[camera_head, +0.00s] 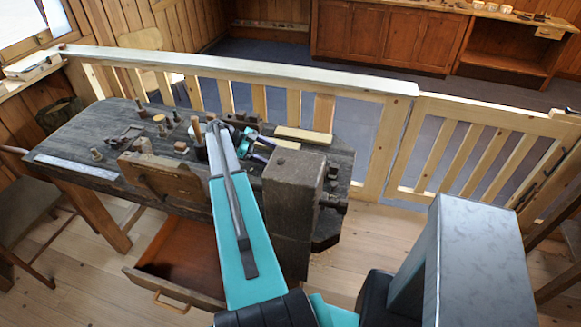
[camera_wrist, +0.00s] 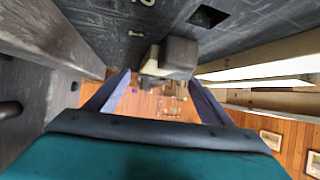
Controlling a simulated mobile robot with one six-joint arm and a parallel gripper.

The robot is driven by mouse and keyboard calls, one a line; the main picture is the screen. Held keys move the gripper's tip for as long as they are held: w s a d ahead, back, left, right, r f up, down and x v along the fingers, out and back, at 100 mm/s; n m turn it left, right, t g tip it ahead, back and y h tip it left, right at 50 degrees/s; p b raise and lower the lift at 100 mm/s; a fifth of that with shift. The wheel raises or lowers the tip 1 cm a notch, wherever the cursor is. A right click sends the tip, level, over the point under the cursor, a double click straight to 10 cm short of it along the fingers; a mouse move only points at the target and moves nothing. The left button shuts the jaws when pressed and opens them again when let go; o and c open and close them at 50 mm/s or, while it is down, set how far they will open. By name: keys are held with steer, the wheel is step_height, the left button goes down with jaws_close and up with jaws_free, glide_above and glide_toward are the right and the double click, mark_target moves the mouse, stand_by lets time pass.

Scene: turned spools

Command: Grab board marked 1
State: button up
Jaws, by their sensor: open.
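Two pale boards lie on the dark workbench (camera_head: 340,165): one (camera_head: 303,135) near its back edge and a shorter one (camera_head: 281,143) just in front, partly hidden near my gripper. A grey-brown block (camera_wrist: 178,55) shows beyond the fingertips.
A wooden vise block (camera_head: 293,195) stands at the bench's front right. Several turned pieces and tools lie on the left half, with a wooden vise jaw (camera_head: 165,180) in front. An open drawer (camera_head: 180,265) sticks out below. A railing (camera_head: 235,70) runs behind the bench.

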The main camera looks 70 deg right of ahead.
steer(key=shift+p+x, duration=1.3)
steer(key=shift+x, duration=0.2)
steer(key=shift+p+x, duration=0.4)
steer(key=shift+x, duration=0.55)
steer(key=shift+a+f, duration=0.1)
steer(key=c, duration=1.3)
